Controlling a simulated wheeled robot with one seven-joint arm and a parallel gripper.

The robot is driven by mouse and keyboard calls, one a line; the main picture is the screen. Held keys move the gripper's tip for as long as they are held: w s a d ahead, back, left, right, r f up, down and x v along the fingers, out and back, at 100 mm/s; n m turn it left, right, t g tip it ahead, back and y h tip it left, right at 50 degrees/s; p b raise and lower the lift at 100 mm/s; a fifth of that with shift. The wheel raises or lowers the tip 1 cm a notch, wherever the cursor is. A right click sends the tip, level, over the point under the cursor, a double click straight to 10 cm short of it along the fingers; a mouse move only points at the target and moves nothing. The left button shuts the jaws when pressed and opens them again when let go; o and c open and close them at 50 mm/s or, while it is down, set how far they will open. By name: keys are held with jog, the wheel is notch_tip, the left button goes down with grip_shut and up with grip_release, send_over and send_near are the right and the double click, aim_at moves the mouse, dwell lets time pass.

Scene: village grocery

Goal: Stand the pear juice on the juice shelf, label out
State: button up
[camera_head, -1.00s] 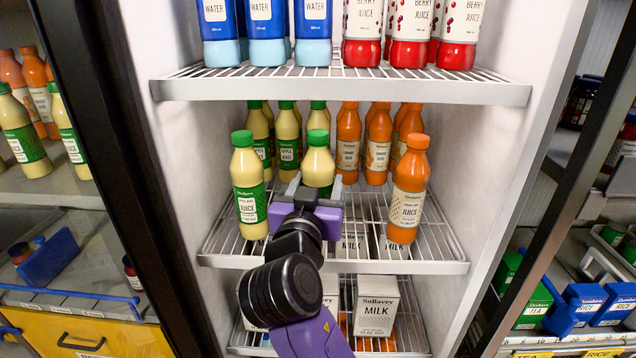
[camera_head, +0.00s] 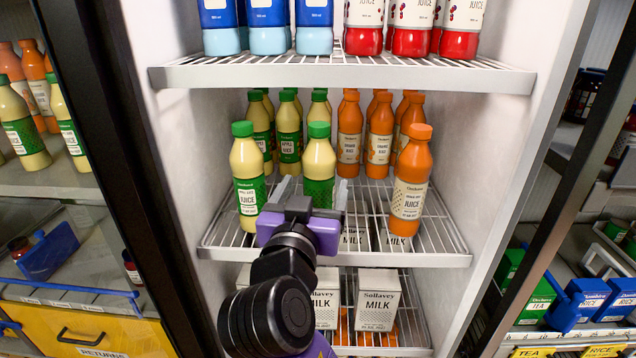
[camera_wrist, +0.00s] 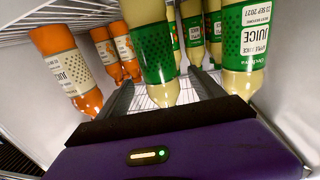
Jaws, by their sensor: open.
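A cream bottle with a green cap (camera_head: 319,165) stands upright at the front of the middle shelf (camera_head: 225,258). Its green, dotted side faces out and no name can be read on it, so I cannot confirm it is the pear juice. My gripper (camera_head: 312,195) is open in front of this bottle, one finger toward each side. In the wrist view, the dotted green bottle (camera_wrist: 148,55) shows beyond my gripper, near the left finger. A similar bottle (camera_head: 247,175) to its left shows its white label reading JUICE; it also shows in the wrist view (camera_wrist: 243,60).
Several apple juice bottles (camera_head: 289,135) stand behind. An orange bottle (camera_head: 410,180) stands at the shelf's front right, with more orange bottles (camera_head: 379,135) behind. The upper wire shelf (camera_head: 340,75) limits headroom. Milk cartons (camera_head: 376,300) stand below. Bare wire shelf lies between the front bottles.

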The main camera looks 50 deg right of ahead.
jog(key=b+v, duration=0.1)
jog(key=v, duration=0.6)
jog(key=s+a+f+n+t+y, duration=0.1)
jog(key=a+f+n+t+y, duration=0.2)
jog(key=f, duration=0.4)
jog(key=s+a+f+n+t+y, duration=0.1)
jog(key=s+a+f+n+y, duration=0.1)
jog(key=f+n+y, duration=0.5)
jog(key=s+a+f+n+t+y, duration=0.1)
jog(key=a+f+n+t, duration=0.15)
jog(key=f, duration=0.55)
jog(key=s+a+f+n+g+y, duration=0.1)
jog(key=s+a+f+y, duration=0.1)
jog(key=s, duration=0.4)
jog(key=s+a+f+n+y, duration=0.1)
jog(key=s+a+f+y, duration=0.15)
jog(key=s, duration=0.35)
jog(key=s+r+m, duration=0.2)
jog(key=s, duration=0.7)
jog(key=shift+s+d+r, duration=0.2)
jog(key=shift+s+r, duration=0.1)
jog(key=shift+s, duration=0.05)
jog(key=shift+o, duration=0.3)
jog(key=shift+d+m+t, duration=0.1)
jog(key=shift+m+t, duration=0.15)
jog(key=shift+m, duration=0.1)
